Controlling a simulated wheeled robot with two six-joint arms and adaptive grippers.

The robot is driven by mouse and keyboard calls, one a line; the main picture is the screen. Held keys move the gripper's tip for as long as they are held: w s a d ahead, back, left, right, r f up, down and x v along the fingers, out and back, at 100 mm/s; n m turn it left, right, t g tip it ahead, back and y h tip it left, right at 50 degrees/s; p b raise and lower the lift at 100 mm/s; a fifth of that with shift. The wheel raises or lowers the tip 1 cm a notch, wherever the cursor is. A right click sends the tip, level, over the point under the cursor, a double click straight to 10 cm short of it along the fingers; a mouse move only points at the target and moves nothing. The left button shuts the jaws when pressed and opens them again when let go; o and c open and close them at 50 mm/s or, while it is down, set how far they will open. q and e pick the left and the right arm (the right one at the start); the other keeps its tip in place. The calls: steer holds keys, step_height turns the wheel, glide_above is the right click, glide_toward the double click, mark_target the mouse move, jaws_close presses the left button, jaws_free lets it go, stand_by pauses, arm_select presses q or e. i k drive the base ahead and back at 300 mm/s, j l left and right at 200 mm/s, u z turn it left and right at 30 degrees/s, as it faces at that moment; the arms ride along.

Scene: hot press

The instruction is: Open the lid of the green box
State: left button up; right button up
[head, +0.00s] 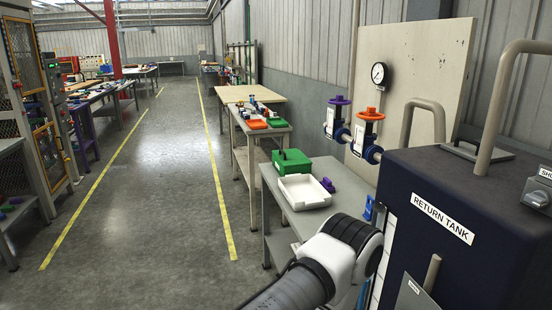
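The green box (291,162) sits on the grey table at middle right, behind a white tray. Its top looks covered by a green lid, with a small raised part near the upper left; the box is too small in view to tell the latch or hinge. One of my arms reaches in at the bottom, with a dark link and a white joint in front of the table. Neither of my grippers shows.
A dark return tank (440,222) closes off the right. The aisle floor (165,215) on the left is clear.

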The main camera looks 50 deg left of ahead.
mark_target(292, 157)
steer(key=u, duration=1.45)
steer(key=z, duration=0.35)
steer(key=i+j+z, duration=0.55)
steer(key=j+z, duration=0.25)
steer(key=j, duration=0.25)
steer(key=i+j+z, duration=0.3)
steer(key=j, duration=0.15)
steer(key=k+l, duration=0.05)
steer(key=k, duration=0.05)
